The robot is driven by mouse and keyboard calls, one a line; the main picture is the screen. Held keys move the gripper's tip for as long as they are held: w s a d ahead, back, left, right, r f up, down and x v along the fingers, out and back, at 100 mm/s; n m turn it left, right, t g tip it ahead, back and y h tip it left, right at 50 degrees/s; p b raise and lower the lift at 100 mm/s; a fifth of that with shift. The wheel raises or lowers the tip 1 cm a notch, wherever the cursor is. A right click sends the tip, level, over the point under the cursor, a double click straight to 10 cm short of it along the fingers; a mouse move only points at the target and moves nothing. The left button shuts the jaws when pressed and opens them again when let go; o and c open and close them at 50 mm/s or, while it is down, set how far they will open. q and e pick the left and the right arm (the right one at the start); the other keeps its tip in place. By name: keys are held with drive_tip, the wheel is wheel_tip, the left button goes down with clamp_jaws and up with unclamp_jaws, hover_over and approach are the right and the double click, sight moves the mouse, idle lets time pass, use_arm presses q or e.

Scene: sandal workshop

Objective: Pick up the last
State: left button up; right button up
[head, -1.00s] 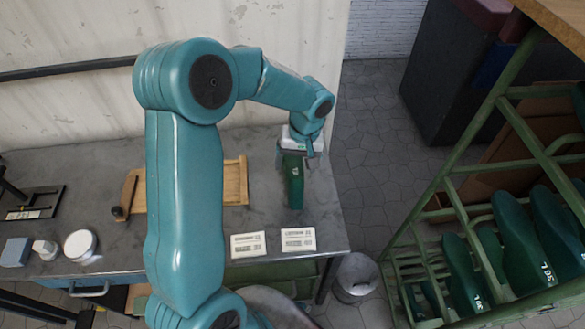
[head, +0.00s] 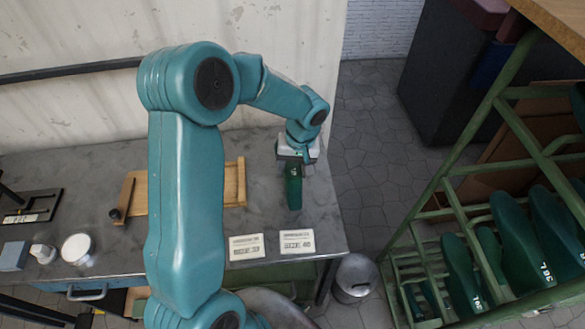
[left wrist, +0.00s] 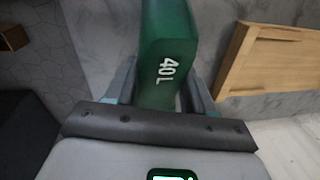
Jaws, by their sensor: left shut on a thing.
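The last (head: 294,190) is a dark green foot form near the right end of the grey workbench. In the left wrist view the last (left wrist: 166,45) bears the white marking "40L". My left gripper (head: 295,161) is shut on one end of it, and in the left wrist view its two fingers (left wrist: 160,88) flank the last on both sides. The last extends from the gripper toward the bench's front edge. I cannot tell whether it touches the bench. My right gripper is not in view.
Two white label cards (head: 247,246) (head: 297,241) lie at the bench's front edge. A wooden board (head: 236,185) lies left of the gripper. A green rack (head: 447,192) with several lasts stands at right. A metal bin (head: 355,278) stands on the floor.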

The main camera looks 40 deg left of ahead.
use_arm(q)
wheel_tip(320, 180, up, 20)
drive_tip(key=p, duration=0.1)
drive_tip(key=shift+s, duration=0.15)
idle(0.3)
